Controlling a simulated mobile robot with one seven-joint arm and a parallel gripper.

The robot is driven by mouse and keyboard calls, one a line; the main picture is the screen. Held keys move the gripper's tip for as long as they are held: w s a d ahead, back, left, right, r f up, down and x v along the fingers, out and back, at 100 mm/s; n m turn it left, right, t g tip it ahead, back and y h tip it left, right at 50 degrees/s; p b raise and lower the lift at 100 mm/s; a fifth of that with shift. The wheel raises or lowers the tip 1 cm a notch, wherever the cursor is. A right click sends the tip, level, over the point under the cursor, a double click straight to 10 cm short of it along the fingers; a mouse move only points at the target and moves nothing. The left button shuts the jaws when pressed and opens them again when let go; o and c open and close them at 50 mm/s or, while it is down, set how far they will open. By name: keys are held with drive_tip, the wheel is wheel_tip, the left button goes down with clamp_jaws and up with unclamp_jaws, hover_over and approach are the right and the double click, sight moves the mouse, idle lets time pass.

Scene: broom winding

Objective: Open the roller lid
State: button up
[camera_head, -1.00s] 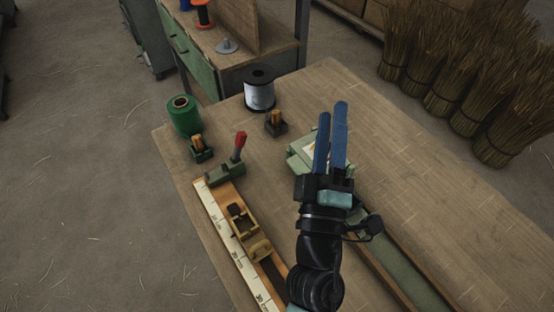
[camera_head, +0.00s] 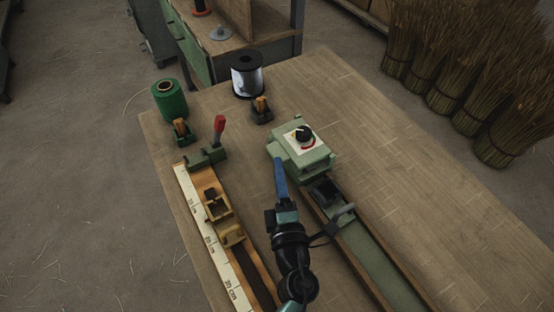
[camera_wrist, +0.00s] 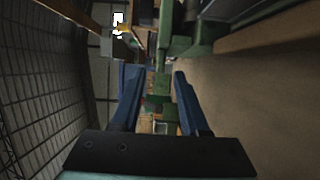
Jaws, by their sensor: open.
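A wooden ruler fixture (camera_head: 218,240) with a red-handled clamp (camera_head: 219,127) lies left of my arm. A green spool (camera_head: 169,99) and a silver wire spool (camera_head: 247,76) stand at the back. Broom bundles (camera_head: 455,80) stand beyond the table. The table's right side is clear.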

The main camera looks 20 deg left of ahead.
sight(294, 148)
drive_tip(key=shift+x, duration=1.7)
drive_tip(key=shift+d, duration=0.1)
clamp_jaws()
